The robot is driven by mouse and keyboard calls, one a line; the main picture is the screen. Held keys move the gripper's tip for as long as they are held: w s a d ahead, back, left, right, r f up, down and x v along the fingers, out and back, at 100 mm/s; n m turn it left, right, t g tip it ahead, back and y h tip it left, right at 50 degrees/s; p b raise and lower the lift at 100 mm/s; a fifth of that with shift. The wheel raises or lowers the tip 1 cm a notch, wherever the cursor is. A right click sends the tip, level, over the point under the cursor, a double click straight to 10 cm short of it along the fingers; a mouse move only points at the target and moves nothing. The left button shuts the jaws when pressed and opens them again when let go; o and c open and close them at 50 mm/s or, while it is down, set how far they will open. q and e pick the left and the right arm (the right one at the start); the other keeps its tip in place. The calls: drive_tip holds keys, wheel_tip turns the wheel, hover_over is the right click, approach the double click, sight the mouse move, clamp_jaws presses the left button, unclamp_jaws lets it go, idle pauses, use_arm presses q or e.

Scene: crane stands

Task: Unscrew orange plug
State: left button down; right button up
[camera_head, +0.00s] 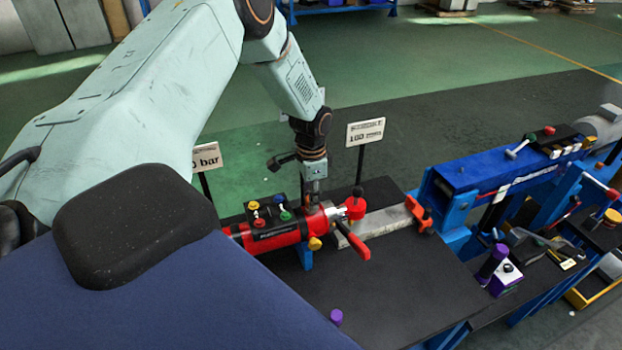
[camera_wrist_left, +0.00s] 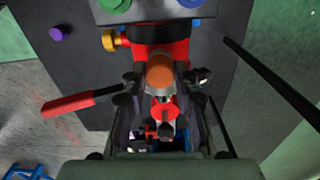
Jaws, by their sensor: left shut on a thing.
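The orange plug (camera_wrist_left: 160,72) shows end-on in the middle of the left wrist view, at the end of the red cylinder. My left gripper (camera_wrist_left: 160,80) is shut on it, with one dark finger on each side. In the head view my left gripper (camera_head: 314,190) points down onto the end of the red cylinder (camera_head: 268,236), and the plug is hidden or too small to make out there. My right gripper is not in view.
A red lever (camera_head: 352,240) and a red knob (camera_head: 355,206) stick out beside the gripper. A yellow knob (camera_head: 315,243) sits below. Signs on black posts, such as the white sign (camera_head: 365,131), stand behind. The black tabletop (camera_head: 400,290) is mostly clear in front.

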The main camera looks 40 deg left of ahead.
use_arm(q)
drive_tip(key=n, duration=0.4)
drive_tip(key=shift+w+r, duration=0.1)
drive_tip(key=shift+w, duration=0.05)
drive_tip(key=shift+n, duration=0.4)
drive_tip(key=n, duration=0.4)
drive_tip(key=shift+n, duration=0.3)
drive_tip(key=shift+n, duration=0.5)
drive_tip(key=n, duration=0.4)
